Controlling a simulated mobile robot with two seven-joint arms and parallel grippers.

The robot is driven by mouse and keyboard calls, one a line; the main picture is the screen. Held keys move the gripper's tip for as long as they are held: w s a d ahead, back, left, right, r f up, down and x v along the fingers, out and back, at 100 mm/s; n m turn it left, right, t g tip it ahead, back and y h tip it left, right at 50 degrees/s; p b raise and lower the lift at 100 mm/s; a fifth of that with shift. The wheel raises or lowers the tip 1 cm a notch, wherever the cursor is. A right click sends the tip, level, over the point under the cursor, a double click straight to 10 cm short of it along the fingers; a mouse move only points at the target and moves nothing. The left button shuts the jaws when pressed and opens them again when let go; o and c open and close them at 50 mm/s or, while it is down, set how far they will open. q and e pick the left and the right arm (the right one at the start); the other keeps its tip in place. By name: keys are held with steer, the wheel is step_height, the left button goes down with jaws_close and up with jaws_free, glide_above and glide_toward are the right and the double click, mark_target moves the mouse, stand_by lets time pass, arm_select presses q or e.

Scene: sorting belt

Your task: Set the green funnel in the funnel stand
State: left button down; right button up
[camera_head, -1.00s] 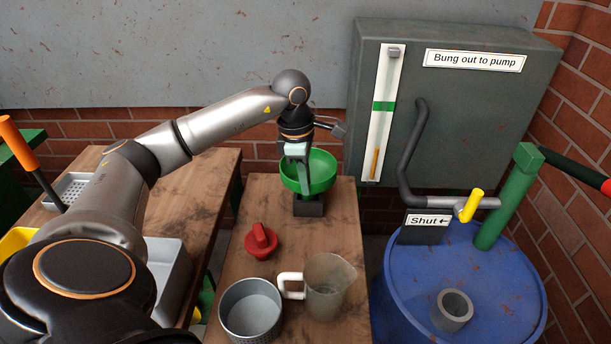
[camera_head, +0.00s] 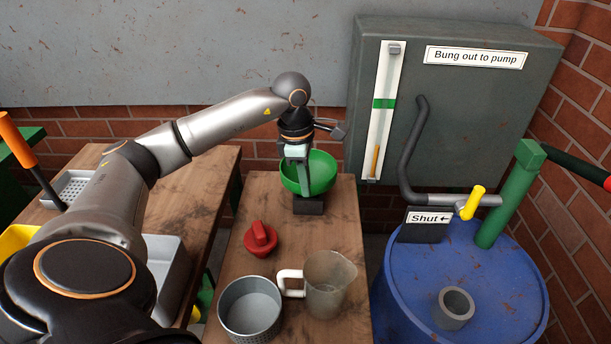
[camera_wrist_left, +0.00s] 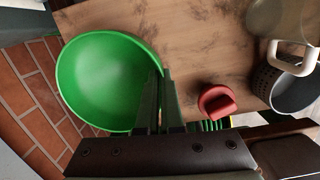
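The green funnel (camera_head: 322,172) is at the far end of the narrow wooden table, its wide bowl facing up. It also shows in the left wrist view (camera_wrist_left: 100,80). The dark funnel stand (camera_head: 309,207) is directly below the bowl. The bowl hides the funnel's spout and the top of the stand, so I cannot tell whether the funnel rests in it. My left gripper (camera_head: 302,180) comes down at the bowl's near-left side. In the wrist view its fingers (camera_wrist_left: 160,100) are close together on the funnel's rim. My right gripper is not in view.
A red knobbed plug (camera_head: 261,239), a grey perforated pot (camera_head: 250,312) and a clear jug (camera_head: 327,285) stand nearer on the same table (camera_head: 228,262). A blue drum (camera_head: 420,290) with a green pipe (camera_head: 508,200) is at right. A grey panel (camera_head: 450,110) rises behind.

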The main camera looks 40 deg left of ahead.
arm_select(q)
steer(key=c, duration=1)
jaws_free()
steer(key=c, duration=0.4)
